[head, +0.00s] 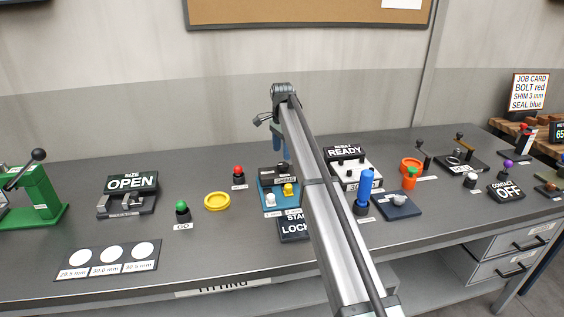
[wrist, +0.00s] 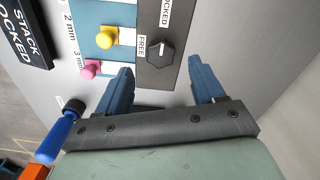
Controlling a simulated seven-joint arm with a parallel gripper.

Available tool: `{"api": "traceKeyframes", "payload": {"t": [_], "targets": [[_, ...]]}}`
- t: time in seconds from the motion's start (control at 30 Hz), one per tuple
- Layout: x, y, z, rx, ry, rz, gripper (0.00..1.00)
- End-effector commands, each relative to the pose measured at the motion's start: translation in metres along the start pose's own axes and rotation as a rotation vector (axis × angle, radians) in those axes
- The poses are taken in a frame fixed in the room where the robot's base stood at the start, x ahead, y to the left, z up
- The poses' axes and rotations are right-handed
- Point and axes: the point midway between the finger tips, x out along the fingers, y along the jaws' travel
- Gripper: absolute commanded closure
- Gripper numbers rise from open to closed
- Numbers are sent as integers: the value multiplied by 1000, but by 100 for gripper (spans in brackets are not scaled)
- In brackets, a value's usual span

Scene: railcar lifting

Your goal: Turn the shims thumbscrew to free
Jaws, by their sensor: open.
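The shims thumbscrew (wrist: 160,53) is a dark faceted knob with a pale line, on a dark strip beside the blue shim unit (wrist: 122,16). A FREE label (wrist: 142,45) is left of it and a partly cut-off LOCKED label (wrist: 166,12) is above it in the wrist view. The pale line points roughly up in that view. My gripper (wrist: 160,68) is open and empty, with its blue fingers apart and the knob just beyond, between the tips. In the head view my gripper (head: 279,145) is above the shim unit (head: 264,181); I cannot make out the knob there.
Yellow (wrist: 106,38) and pink (wrist: 91,69) knobs sit by the mm labels. A STACK LOCKED sign (wrist: 22,30) is near. A blue-handled lever (wrist: 56,138) stands below. In the head view, a yellow ring (head: 217,201) is left and a READY sign (head: 345,152) right.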

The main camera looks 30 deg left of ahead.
Motion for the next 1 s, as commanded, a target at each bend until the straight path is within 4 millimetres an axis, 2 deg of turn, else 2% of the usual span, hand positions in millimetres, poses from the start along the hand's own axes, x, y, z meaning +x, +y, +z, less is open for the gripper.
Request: {"api": "traceKeyframes", "payload": {"t": [0.1,0.33,0.5,0.8,1.0], "targets": [[20,1,0,0,0,0,32],[45,0,0,0,0,-1,32],[53,0,0,0,0,-1,32],[54,0,0,0,0,-1,32],[54,0,0,0,0,-1,51]]}}
